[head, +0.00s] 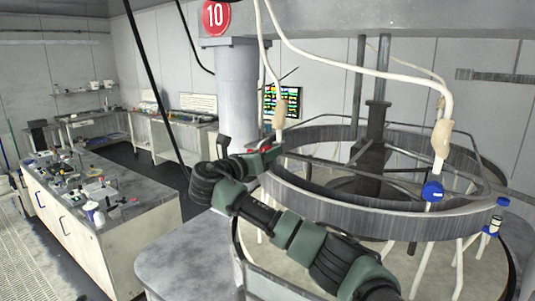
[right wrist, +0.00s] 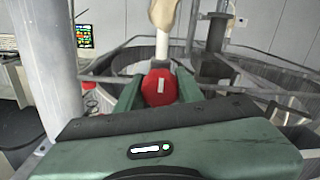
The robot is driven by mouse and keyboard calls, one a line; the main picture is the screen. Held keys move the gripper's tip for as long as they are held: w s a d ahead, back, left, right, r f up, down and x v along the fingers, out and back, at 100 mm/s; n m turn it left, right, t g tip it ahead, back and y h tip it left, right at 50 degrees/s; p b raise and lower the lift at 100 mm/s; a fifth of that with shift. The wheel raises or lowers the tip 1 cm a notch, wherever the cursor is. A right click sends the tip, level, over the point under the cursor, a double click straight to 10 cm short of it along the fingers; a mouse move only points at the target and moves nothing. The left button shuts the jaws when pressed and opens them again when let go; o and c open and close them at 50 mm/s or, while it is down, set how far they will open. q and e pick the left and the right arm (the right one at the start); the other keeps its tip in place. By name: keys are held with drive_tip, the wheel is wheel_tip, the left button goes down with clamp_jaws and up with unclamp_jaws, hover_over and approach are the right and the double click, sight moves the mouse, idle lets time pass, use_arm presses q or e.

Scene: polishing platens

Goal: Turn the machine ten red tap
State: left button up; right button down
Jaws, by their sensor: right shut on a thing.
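The red tap (right wrist: 160,88) sits at the lower end of a white hose in the right wrist view, with a pale mark on its face. The two green fingers of my right gripper (right wrist: 159,92) are on either side of it, shut on it. In the head view my right gripper (head: 268,154) is at the near left rim of the machine (head: 345,212), under the hanging hose. Only a little red shows there beside the fingers. A round red sign with the number 10 (head: 215,17) is on the machine's upper beam. My left gripper is not in view.
A grey column (head: 237,95) stands just behind the gripper. A cluttered bench (head: 147,212) is at the left, with open floor beyond it.

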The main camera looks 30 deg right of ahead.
drive_tip(key=shift+f+m, duration=0.1)
drive_tip(key=shift+m, duration=0.2)
drive_tip(key=m+b, duration=0.3)
drive_tip(key=m, duration=0.1)
drive_tip(key=shift+m, duration=0.3)
drive_tip(key=shift+m+b, duration=1.2)
drive_tip(key=shift+m, duration=0.5)
drive_tip(key=c, duration=0.9)
unclamp_jaws()
drive_tip(key=shift+d, duration=0.1)
